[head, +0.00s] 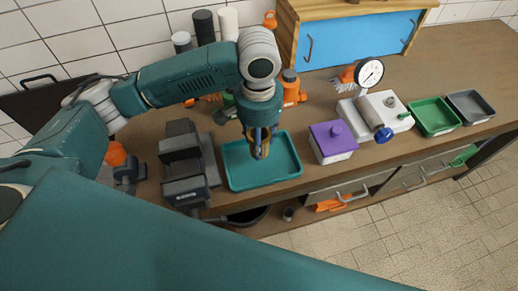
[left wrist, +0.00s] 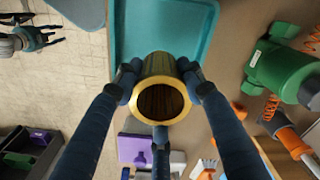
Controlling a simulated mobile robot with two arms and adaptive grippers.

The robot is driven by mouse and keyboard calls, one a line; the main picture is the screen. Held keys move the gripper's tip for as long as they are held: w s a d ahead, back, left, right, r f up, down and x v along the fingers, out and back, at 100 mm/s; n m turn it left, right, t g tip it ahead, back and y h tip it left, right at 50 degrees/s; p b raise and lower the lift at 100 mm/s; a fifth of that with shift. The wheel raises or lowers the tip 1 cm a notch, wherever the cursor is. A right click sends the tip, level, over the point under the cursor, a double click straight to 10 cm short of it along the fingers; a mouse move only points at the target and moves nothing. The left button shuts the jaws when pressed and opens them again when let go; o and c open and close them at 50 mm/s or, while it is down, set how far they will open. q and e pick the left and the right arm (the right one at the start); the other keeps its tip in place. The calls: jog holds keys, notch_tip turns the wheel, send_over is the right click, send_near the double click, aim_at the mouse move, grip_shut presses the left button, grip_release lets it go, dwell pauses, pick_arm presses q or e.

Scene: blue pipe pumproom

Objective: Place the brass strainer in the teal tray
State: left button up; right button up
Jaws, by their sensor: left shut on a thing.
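My left gripper (head: 262,148) is shut on the brass strainer (head: 261,153), a hollow brass cylinder, above the teal tray (head: 237,183). In the left wrist view the strainer (left wrist: 162,70) sits between the dark fingers, its round open end facing the camera. The teal tray (left wrist: 140,30) shows behind it in that view, empty where visible. The fingers hide part of the strainer in the head view. My right gripper (left wrist: 50,38) shows small at the upper left of the left wrist view, its dark fingers spread and empty, away from the tray.
A dark grey device (head: 184,165) stands close left of the tray. A purple-lidded box (head: 333,141) stands to its right. Farther right are a gauge (head: 369,73), a green tray (head: 434,117) and a grey tray (head: 471,106).

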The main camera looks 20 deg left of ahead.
pick_arm(q)
jog(key=shift+s+d+f, duration=0.1)
jog(key=shift+d+f, duration=0.2)
jog(key=shift+f, duration=0.35)
jog(key=shift+a+f+p, duration=0.1)
jog(key=shift+f+p, duration=0.2)
jog(key=shift+f, duration=1.65)
jog(key=shift+f, duration=0.1)
jog(key=o, duration=1.2)
notch_tip(320, 180, up, 12)
jog(key=b, duration=0.2)
